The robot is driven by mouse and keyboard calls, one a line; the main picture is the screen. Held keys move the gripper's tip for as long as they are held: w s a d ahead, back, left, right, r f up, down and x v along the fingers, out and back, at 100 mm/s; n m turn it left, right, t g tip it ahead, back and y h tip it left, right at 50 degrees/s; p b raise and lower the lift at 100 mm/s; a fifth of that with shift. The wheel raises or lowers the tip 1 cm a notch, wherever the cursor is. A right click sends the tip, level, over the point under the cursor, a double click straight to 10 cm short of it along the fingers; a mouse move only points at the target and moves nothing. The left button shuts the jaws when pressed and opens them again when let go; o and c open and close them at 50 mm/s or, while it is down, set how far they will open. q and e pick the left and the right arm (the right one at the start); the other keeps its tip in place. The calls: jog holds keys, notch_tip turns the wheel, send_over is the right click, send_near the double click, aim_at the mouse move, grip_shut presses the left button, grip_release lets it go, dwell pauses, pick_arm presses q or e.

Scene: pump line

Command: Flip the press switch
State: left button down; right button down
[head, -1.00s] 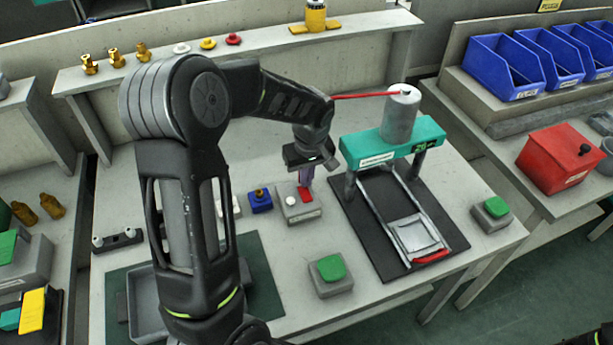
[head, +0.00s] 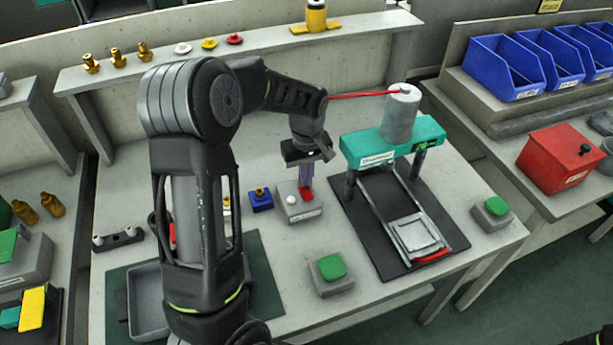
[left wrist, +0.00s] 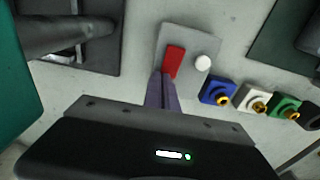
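The press switch is a red rocker (left wrist: 174,61) on a grey box (head: 300,212), with a round white knob (left wrist: 202,62) beside it. It stands on the table left of the press (head: 392,146), which has a green crossbeam, a grey cylinder and a red lever. My left gripper (left wrist: 161,92) is above the box, its purple fingers together and empty. In the left wrist view the fingertips are at the near end of the rocker; whether they touch it I cannot tell. The fingers also show in the head view (head: 306,182). My right gripper is in neither view.
A blue block (head: 260,200) with a brass fitting is left of the switch box; white and green ones follow in the wrist view. Green-topped boxes stand in front (head: 330,275) and at the right (head: 492,213). The press stands close on the right.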

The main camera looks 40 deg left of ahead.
pick_arm(q)
jog(key=shift+s+d+f, duration=0.35)
jog(key=shift+s+f, duration=0.1)
jog(key=shift+s, duration=0.15)
jog(key=shift+d, duration=0.15)
jog(key=shift+r, duration=0.15)
jog(key=shift+r+p, duration=0.3)
jog(key=shift+p, duration=0.1)
jog(key=r+p, duration=0.1)
jog(key=r, duration=0.2)
jog(key=w+a+r+p, duration=0.1)
jog(key=shift+r+p, duration=0.15)
jog(key=shift+p, duration=0.2)
notch_tip(320, 180, up, 10)
jog(key=w+a+b, duration=0.1)
jog(key=b, duration=0.1)
jog(key=shift+a+f, duration=0.2)
jog(key=shift+a, duration=0.15)
